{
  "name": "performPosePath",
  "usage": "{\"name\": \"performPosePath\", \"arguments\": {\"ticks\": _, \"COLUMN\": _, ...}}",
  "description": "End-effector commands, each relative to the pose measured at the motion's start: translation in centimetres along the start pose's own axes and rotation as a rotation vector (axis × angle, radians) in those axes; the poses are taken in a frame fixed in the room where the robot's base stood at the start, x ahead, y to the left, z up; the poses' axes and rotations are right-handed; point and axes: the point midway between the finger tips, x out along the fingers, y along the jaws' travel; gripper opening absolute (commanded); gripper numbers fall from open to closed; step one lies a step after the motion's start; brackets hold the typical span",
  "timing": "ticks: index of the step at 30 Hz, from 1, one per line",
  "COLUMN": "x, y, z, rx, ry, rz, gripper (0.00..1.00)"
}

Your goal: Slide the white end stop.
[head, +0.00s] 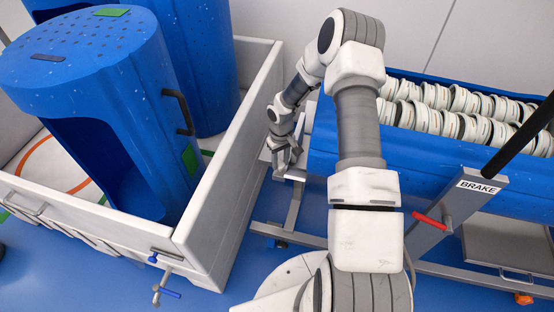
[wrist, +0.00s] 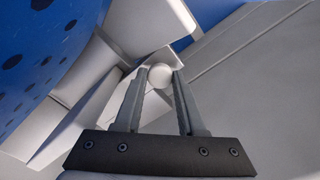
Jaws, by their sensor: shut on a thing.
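The white end stop (wrist: 150,25) shows in the wrist view as a pale block beside the blue perforated tub wall. A round white knob (wrist: 160,76), apparently part of it, sits between my fingertips. My gripper (wrist: 158,82) is shut on this knob, one finger on each side. In the head view my gripper (head: 287,160) is low at the left end of the blue tub carrier (head: 400,165). There the knob and most of the stop are hidden behind my gripper and arm.
The blue carrier holds rows of white ring-shaped parts (head: 440,122). A BRAKE post (head: 470,205) with a red handle (head: 432,222) stands at the right. At the left, a white-walled crate (head: 235,165) holds blue perforated tubs (head: 125,110). A narrow strip of blue floor separates crate and carrier.

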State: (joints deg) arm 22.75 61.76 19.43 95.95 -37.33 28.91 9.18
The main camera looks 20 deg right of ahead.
Motion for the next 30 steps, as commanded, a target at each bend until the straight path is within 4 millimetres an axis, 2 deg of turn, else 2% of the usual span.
{"name": "performPosePath", "arguments": {"ticks": 1, "x": 0.0, "y": 0.0, "z": 0.0, "rx": 0.001, "ry": 0.0, "rz": 0.001, "gripper": 0.0}}
{"name": "performPosePath", "arguments": {"ticks": 2, "x": 0.0, "y": 0.0, "z": 0.0, "rx": 0.001, "ry": 0.0, "rz": 0.001, "gripper": 0.44}}
{"name": "performPosePath", "arguments": {"ticks": 6, "x": 0.0, "y": 0.0, "z": 0.0, "rx": 0.001, "ry": 0.0, "rz": 0.001, "gripper": 0.69}}
{"name": "performPosePath", "arguments": {"ticks": 14, "x": 0.0, "y": 0.0, "z": -0.1, "rx": 0.001, "ry": 0.0, "rz": 0.0, "gripper": 0.69}}
{"name": "performPosePath", "arguments": {"ticks": 19, "x": -1.3, "y": 0.0, "z": -0.1, "rx": 0.0, "ry": 0.001, "rz": 0.001, "gripper": 0.69}}
{"name": "performPosePath", "arguments": {"ticks": 23, "x": -3.9, "y": 0.0, "z": -0.1, "rx": 0.001, "ry": 0.003, "rz": 0.002, "gripper": 0.69}}
{"name": "performPosePath", "arguments": {"ticks": 30, "x": -9.9, "y": 0.1, "z": -0.1, "rx": 0.001, "ry": 0.003, "rz": 0.002, "gripper": 0.69}}
